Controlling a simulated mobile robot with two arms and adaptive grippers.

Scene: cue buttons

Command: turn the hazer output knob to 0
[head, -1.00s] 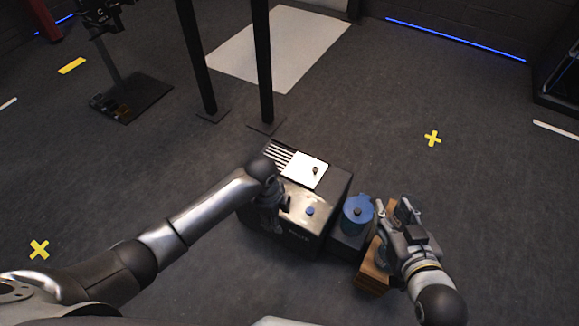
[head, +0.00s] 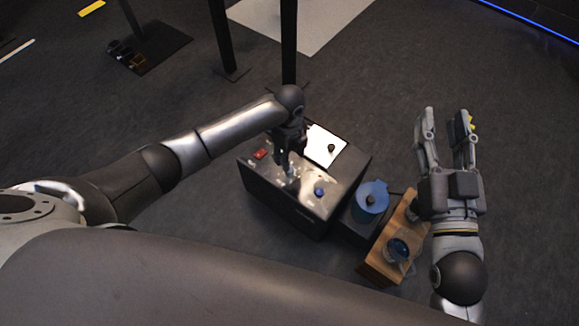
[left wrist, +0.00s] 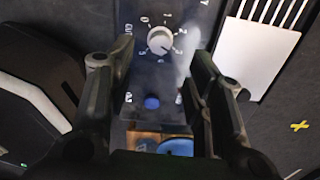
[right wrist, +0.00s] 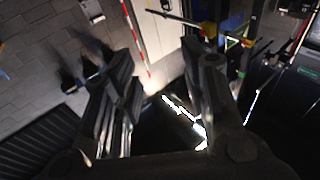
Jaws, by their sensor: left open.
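The hazer is a dark box (head: 275,193) on the floor in the head view, with a shiny control top. In the left wrist view its white output knob (left wrist: 160,40) sits on a dial with printed numerals; I cannot tell clearly which one it points at. My left gripper (head: 289,172) is over the hazer top, pointing down. In the left wrist view its open fingers (left wrist: 160,65) stand on either side of the knob's line, apart from it as far as I can see. My right gripper (head: 447,113) is open and empty, right of the hazer, also in its wrist view (right wrist: 157,50).
A blue button (head: 319,192) and a red switch (head: 261,154) are on the hazer top. A blue-lidded container (head: 371,196) stands right of it, then a wooden box (head: 376,268) with a glass vessel (head: 398,249). Black posts (head: 288,40) stand behind.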

